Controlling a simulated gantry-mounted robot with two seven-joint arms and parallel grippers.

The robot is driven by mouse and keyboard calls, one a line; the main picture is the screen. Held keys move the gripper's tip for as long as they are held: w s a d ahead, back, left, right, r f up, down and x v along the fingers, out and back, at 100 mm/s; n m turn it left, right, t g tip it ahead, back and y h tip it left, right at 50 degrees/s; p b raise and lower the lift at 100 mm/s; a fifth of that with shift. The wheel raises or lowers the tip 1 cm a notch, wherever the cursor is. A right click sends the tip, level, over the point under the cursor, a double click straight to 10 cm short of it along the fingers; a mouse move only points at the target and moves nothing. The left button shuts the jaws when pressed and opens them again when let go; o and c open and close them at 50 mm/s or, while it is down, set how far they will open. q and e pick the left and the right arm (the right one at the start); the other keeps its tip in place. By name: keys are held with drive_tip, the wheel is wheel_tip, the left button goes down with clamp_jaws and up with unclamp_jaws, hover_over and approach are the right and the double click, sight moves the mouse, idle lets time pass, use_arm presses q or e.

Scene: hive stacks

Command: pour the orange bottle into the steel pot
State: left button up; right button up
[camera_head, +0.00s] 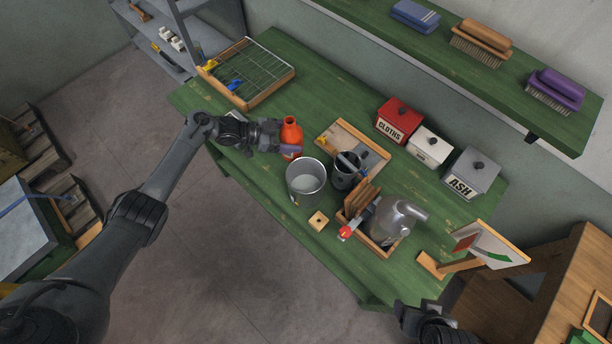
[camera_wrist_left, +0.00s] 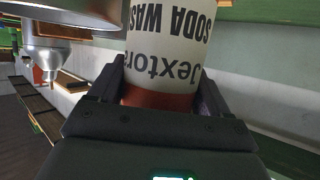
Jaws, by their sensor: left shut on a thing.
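The orange bottle (camera_head: 291,134) is at the left-middle of the green table, with its narrow neck up in the head view. My left gripper (camera_head: 287,149) is shut on it from the left. In the left wrist view the bottle (camera_wrist_left: 160,50) shows a white label with dark lettering between the fingers. The steel pot (camera_head: 306,182) stands open-topped just in front of the bottle, apart from it; a pale grey surface shows inside. My right gripper (camera_head: 428,322) is at the bottom edge, partly cut off, and its jaws are unclear.
A dark can (camera_head: 346,171) stands right of the pot, beside a wooden tray (camera_head: 337,133). A wooden block (camera_head: 318,221) lies in front. A steel smoker (camera_head: 396,218) stands further right. Tins labelled cloths (camera_head: 398,121) and ash (camera_head: 470,172) stand behind. A gridded frame (camera_head: 252,73) lies back left.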

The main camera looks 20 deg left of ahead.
sight(285, 125)
use_arm(q)
drive_tip(key=shift+r+p, duration=2.55)
drive_tip(key=shift+r, duration=0.55)
drive_tip(key=shift+f, duration=0.1)
